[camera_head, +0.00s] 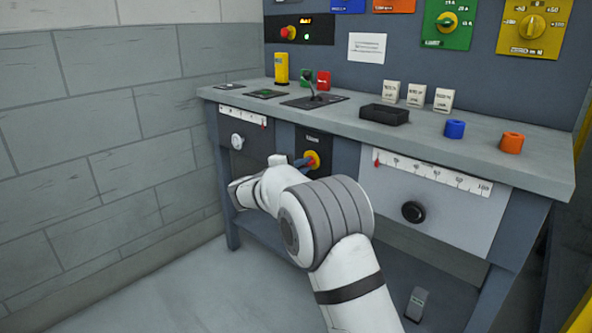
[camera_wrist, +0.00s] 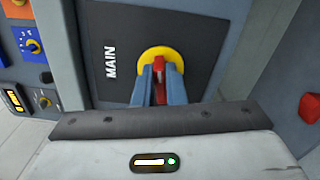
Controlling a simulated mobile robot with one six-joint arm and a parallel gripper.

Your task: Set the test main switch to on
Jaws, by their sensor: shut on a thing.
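The main switch is a red handle on a yellow round base (camera_head: 313,159), set in a dark panel on the front of the bench, below the worktop. In the wrist view the red handle (camera_wrist: 160,81) and the yellow base (camera_wrist: 172,58) show beside the word MAIN. My gripper (camera_wrist: 160,85) has its two blue-grey fingers on either side of the red handle and is shut on it. The fingers hide part of the handle and base, and I cannot read any on or off mark.
The bench worktop (camera_head: 350,133) above holds a black tray (camera_head: 385,114), a blue ring (camera_head: 454,129), an orange ring (camera_head: 511,143) and a lever (camera_head: 314,92). A black knob (camera_head: 413,212) sits right of the switch. A white knob (camera_head: 237,141) sits left.

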